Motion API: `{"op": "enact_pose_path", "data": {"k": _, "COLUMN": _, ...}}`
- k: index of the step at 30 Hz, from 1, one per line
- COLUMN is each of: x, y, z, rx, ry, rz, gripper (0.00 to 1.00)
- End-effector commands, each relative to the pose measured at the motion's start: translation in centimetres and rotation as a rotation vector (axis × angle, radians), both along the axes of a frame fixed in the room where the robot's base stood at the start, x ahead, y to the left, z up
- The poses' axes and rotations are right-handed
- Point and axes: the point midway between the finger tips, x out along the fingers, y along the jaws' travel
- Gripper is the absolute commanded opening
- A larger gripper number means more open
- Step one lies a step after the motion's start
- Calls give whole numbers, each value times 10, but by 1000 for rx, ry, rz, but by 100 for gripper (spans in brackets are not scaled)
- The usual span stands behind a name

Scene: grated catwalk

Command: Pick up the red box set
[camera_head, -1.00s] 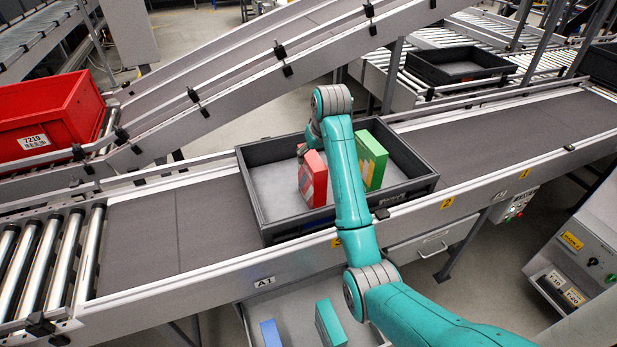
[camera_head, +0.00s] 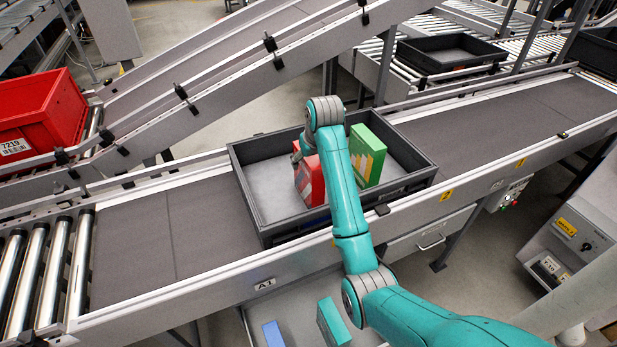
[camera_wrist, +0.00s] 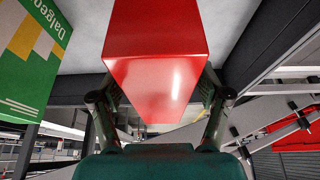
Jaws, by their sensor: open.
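The red box set (camera_head: 311,180) stands in a dark grey tray (camera_head: 246,187) on the conveyor, left of a green box (camera_head: 367,156). In the wrist view the red box (camera_wrist: 157,60) fills the top middle, between the two fingers of my gripper (camera_wrist: 160,108). The fingers are open, one on each side of the box; whether they touch it is not clear. The green box (camera_wrist: 30,55) is at the left of the wrist view. In the head view my gripper (camera_head: 299,150) is mostly hidden behind my teal arm, at the box's upper left.
A sloped conveyor with rails (camera_head: 225,75) runs behind. A red crate (camera_head: 40,118) is at the left and another dark tray (camera_head: 451,52) at the back right. Blue (camera_head: 272,333) and teal (camera_head: 333,321) boxes lie below in front.

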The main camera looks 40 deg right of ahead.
Motion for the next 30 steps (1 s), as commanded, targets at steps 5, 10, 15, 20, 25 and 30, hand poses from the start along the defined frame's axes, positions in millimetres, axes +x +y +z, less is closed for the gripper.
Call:
{"op": "enact_pose_path", "data": {"k": 5, "x": 0, "y": 0, "z": -2, "rx": 0, "ry": 0, "rz": 0, "gripper": 76}}
{"op": "enact_pose_path", "data": {"k": 10, "x": 0, "y": 0, "z": -3, "rx": 0, "ry": 0, "rz": 0, "gripper": 76}}
{"op": "enact_pose_path", "data": {"k": 15, "x": 0, "y": 0, "z": -3, "rx": 0, "ry": 0, "rz": 0, "gripper": 74}}
{"op": "enact_pose_path", "data": {"k": 20, "x": 0, "y": 0, "z": -3, "rx": 0, "ry": 0, "rz": 0, "gripper": 34}}
{"op": "enact_pose_path", "data": {"k": 25, "x": 0, "y": 0, "z": -3, "rx": 0, "ry": 0, "rz": 0, "gripper": 0}}
{"op": "enact_pose_path", "data": {"k": 30, "x": 0, "y": 0, "z": -3, "rx": 0, "ry": -1, "rz": 0, "gripper": 0}}
